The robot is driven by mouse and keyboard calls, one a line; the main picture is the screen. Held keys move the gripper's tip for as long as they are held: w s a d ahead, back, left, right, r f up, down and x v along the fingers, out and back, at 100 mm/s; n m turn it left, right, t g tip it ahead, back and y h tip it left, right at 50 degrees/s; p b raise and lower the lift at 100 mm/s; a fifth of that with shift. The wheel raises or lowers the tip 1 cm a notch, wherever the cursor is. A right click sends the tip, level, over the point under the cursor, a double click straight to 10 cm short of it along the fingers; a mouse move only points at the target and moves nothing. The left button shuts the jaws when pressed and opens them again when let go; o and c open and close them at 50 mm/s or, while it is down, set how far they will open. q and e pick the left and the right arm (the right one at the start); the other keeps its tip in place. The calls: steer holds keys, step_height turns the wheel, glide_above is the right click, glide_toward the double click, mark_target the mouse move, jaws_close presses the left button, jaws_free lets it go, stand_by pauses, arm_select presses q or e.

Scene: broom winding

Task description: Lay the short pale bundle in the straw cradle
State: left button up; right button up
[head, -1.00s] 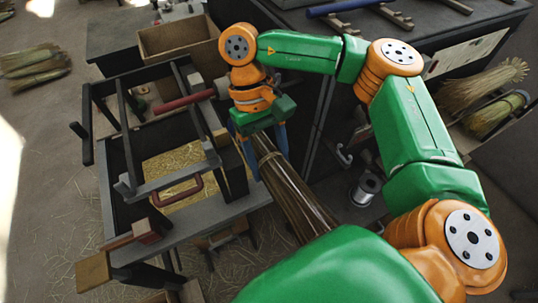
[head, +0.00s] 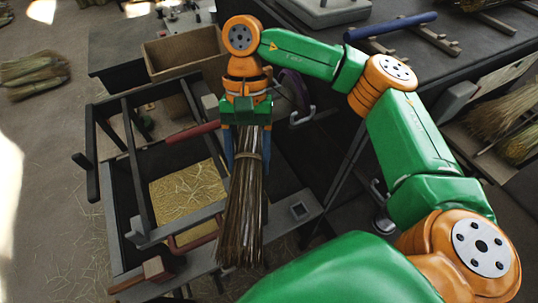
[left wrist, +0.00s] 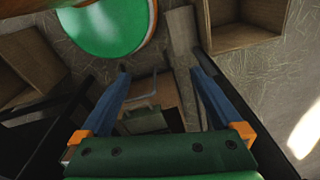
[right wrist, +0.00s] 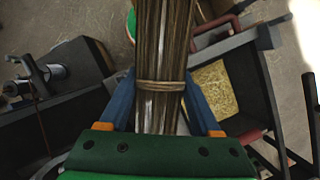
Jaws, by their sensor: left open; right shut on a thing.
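A tied bundle of brown straw with paler strands (head: 240,205) is in my right gripper (head: 248,158). The blue fingers close on it near its band, and its loose end points down the picture. The right wrist view shows the bundle (right wrist: 160,40) between the fingers. A dark frame (head: 118,200) with a bed of loose yellow straw (head: 190,198) lies left of the bundle; I take it for the straw cradle. The bundle is beside the straw and over the frame's right part in the picture; its height is unclear. My left gripper (left wrist: 160,78) is open and empty in the left wrist view.
A wooden box (head: 185,50) stands behind the frame. Dark bars and a red handle (head: 190,133) cross the frame. Other straw bundles lie on the floor at far left (head: 35,72) and in a rack at right (head: 500,105). A dark bench (head: 440,70) fills the back right.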

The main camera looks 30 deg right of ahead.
steer(key=w+a+r+m+t+y+b, duration=0.1)
steer(key=w+a+r+m+t+y, duration=0.15)
steer(key=a+m, duration=0.8)
step_height(320, 180, down, 9)
steer(key=m+t+b, duration=0.1)
steer(key=b, duration=0.7)
steer(key=shift+w+m, duration=0.35)
steer(key=shift+w, duration=0.1)
steer(key=o, duration=1.5)
steer(key=shift+c, duration=0.2)
steer(key=shift+d+r, duration=0.1)
